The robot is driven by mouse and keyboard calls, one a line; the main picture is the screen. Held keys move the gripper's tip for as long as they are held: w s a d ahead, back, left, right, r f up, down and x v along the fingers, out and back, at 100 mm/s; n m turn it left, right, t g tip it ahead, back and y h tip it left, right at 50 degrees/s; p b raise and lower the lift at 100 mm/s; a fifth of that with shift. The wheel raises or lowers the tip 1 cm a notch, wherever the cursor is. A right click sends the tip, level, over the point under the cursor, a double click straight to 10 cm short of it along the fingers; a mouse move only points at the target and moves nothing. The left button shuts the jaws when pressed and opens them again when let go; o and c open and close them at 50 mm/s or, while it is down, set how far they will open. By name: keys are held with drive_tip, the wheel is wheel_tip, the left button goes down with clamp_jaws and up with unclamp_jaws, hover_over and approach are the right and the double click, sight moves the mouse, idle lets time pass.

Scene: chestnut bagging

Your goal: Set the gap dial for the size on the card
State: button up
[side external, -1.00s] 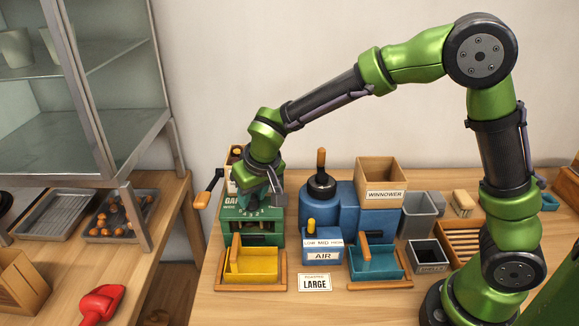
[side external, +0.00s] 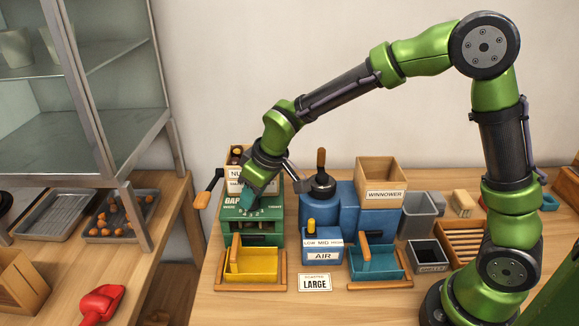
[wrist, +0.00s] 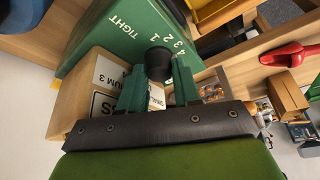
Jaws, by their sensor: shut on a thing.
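The green cracking machine (side external: 238,228) stands at the left of the bench, with a front label that starts "GAP". The gap dial's black knob (wrist: 158,62) sits on its sloped top, near printed numbers and the word TIGHT. My gripper (side external: 247,192) reaches down to the dial; in the wrist view its green fingers (wrist: 159,80) are shut on the knob from both sides. The dial's pointer and setting are hidden. The size card (side external: 314,282) lies at the front and reads LARGE.
A yellow tray (side external: 252,264) sits before the machine. The blue winnower (side external: 345,210), air control box (side external: 322,252) and blue tray (side external: 377,262) stand to the right. A crank handle (side external: 208,188) sticks out left of the machine. A box with a label (side external: 236,174) stands behind it.

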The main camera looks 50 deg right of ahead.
drive_tip(key=shift+n, duration=0.6)
drive_tip(key=o, duration=0.7)
drive_tip(key=shift+o, duration=0.2)
